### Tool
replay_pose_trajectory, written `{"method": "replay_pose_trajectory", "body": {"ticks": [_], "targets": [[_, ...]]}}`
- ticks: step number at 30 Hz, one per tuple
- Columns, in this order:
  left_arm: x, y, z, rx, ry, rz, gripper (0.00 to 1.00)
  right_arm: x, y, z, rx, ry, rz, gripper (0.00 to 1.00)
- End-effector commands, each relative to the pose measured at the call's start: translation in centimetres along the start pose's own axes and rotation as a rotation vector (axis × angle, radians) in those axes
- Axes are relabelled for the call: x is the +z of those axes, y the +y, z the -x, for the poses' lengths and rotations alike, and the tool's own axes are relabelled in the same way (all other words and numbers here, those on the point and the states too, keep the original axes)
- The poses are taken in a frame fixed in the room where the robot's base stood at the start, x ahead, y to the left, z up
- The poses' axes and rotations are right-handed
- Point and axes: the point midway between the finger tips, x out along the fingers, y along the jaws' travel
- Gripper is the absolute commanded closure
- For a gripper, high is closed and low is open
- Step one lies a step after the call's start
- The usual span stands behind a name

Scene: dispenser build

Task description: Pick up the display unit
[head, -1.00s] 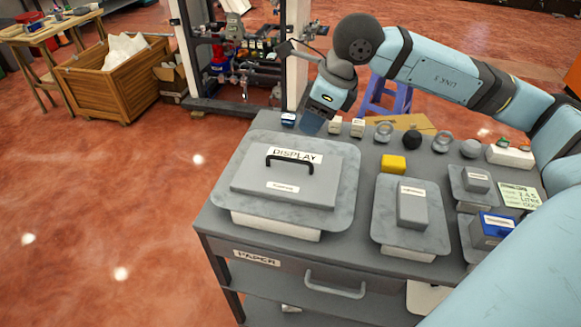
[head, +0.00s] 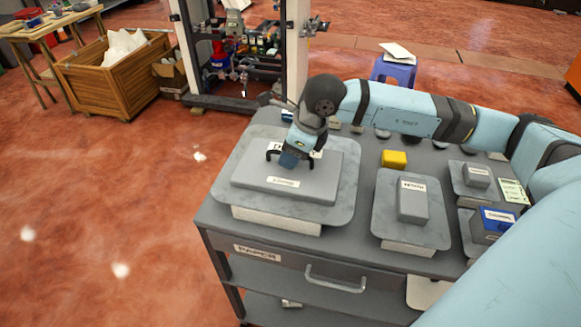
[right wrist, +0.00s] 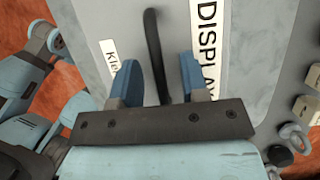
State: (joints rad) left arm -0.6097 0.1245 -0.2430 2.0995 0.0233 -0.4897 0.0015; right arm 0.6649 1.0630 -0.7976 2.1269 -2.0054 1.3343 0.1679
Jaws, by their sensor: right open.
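The display unit (head: 270,186) is a flat grey box with a black arched handle and white labels. It sits on a marbled grey tray (head: 342,200) at the left end of the grey cart top. My right gripper (head: 290,160) is over the unit at its handle, hiding the handle's middle and part of the DISPLAY label in the head view. In the right wrist view the open blue fingers (right wrist: 160,82) stand on either side of the black handle (right wrist: 154,50), apart from it. My left gripper is not in view.
A second tray (head: 385,215) with a smaller grey unit (head: 412,203) stands to the right. A yellow block (head: 394,159) and a blue-and-grey box (head: 493,224) are also on the cart. A drawer labelled PAPER (head: 257,253) is below.

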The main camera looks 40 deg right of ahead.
Motion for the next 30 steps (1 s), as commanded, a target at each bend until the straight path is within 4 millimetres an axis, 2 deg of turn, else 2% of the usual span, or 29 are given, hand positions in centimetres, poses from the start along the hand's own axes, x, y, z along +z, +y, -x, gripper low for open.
{"method": "replay_pose_trajectory", "body": {"ticks": [4, 5, 9, 10, 30], "targets": [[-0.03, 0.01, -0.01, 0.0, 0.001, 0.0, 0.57, 0.01, -0.01, 0.04, 0.0, 0.0, 0.0, 0.59], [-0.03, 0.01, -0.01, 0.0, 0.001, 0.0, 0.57, 0.01, -0.01, 0.04, 0.0, 0.0, 0.0, 0.64], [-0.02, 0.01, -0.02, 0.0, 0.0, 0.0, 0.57, 0.01, -0.01, 0.05, 0.0, 0.0, 0.0, 0.96], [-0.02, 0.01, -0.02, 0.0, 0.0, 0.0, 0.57, 0.01, -0.01, 0.05, 0.0, 0.0, 0.0, 1.0], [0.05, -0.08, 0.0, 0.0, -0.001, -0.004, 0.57, 0.02, -0.02, 0.07, 0.0, -0.001, 0.0, 1.0]]}}
